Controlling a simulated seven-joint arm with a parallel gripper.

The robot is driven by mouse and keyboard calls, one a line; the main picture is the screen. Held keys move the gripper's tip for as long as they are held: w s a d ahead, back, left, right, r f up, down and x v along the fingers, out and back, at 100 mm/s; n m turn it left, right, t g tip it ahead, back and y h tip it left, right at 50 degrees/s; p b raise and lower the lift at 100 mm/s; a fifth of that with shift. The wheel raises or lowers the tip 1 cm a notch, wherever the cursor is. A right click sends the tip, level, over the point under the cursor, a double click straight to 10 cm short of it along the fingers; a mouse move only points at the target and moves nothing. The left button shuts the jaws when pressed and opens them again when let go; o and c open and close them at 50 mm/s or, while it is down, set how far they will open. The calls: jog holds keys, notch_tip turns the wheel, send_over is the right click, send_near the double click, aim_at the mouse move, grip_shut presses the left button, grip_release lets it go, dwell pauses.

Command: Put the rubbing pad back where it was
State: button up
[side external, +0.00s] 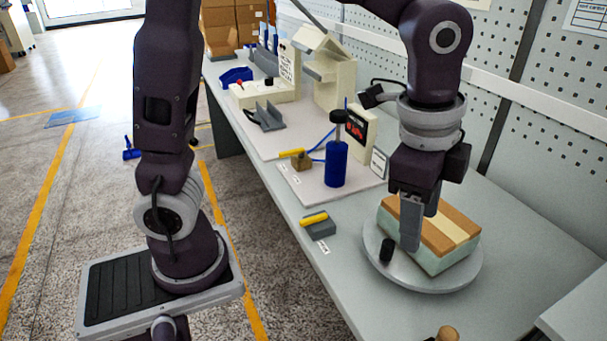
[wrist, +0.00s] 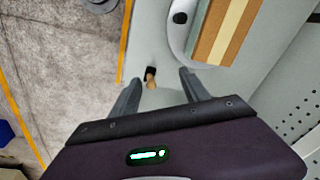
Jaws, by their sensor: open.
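A small piece with a round wooden knob (side external: 447,333) and a dark part stands at the bottom edge of the side view, partly cut off. It may be the rubbing pad; I cannot be sure. In the wrist view the wooden knob (wrist: 151,80) appears between my fingertips, beyond them and near the table edge. My gripper (side external: 410,245) is open and empty, pointing down. In the side view it overlaps the striped block (side external: 445,233) on the round grey plate (side external: 430,283). My gripper also shows in the wrist view (wrist: 158,77).
A black knob (side external: 386,250) stands on the round plate. A grey block with a yellow top (side external: 319,225) lies near the table's front edge. A blue cylinder with a black cap (side external: 336,163) stands behind it. The pegboard wall (side external: 540,110) bounds the table's back.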

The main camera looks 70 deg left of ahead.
jog(key=s+a+r+n+t, duration=0.2)
jog(key=s+a+n, duration=0.4)
jog(key=s, duration=0.2)
jog(key=s+a+r+n+t, duration=0.1)
jog(key=s+a+n, duration=0.5)
jog(key=s, duration=0.1)
jog(key=shift+s+a+r+t, duration=0.3)
jog(key=shift+s+r+t, duration=0.05)
jog(key=shift+t, duration=0.05)
